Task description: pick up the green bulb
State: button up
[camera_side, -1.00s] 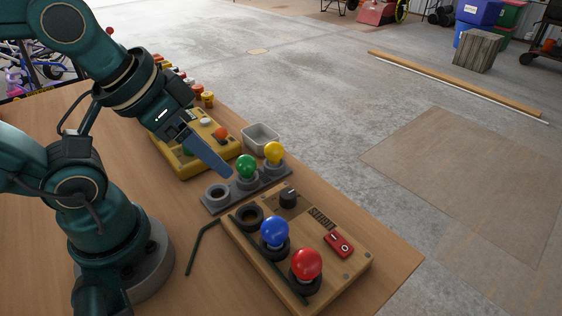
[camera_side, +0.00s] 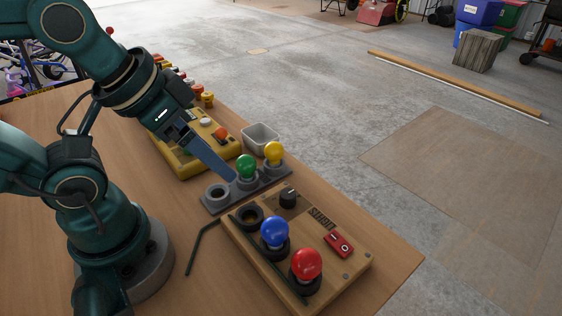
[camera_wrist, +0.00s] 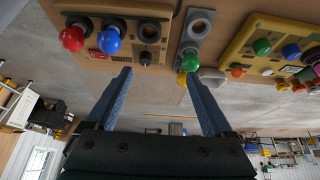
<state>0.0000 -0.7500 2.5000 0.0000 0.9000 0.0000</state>
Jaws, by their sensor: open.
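The green bulb (camera_side: 246,165) stands upright in the middle socket of a grey holder (camera_side: 212,206), between an empty socket and the yellow bulb (camera_side: 273,152). My gripper (camera_side: 233,179) reaches down from the upper left. Its visible finger ends just left of the green bulb; I cannot tell whether it touches. In the wrist view my gripper (camera_wrist: 159,75) is open with nothing between its two blue fingers. There the green bulb (camera_wrist: 190,62) is just beyond the right fingertip, outside the gap, with the yellow bulb (camera_wrist: 181,78) close by.
A wooden box (camera_side: 318,284) in front carries a blue bulb (camera_side: 274,231), a red bulb (camera_side: 307,264), an empty socket, a dark knob and a red switch. A yellow box (camera_side: 186,170) and a small grey bin (camera_side: 258,137) stand behind. The table's right edge is near.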

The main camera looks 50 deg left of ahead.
jog(key=m+y, duration=0.3)
jog(key=m, duration=2.1)
send_over(245, 160)
jog(key=s+d, duration=0.2)
notch_tip(245, 160, down, 3)
jog(key=f+m, duration=0.1)
jog(key=w+f+m+g, duration=0.1)
jog(key=a+f+m+g, duration=0.1)
jog(key=f, duration=0.1)
jog(key=shift+w+a, duration=0.1)
jog(key=shift+w, duration=0.05)
jog(key=shift+a+f, duration=0.1)
jog(key=shift+f, duration=0.55)
jog(key=shift+x, duration=2.3)
grip_shut()
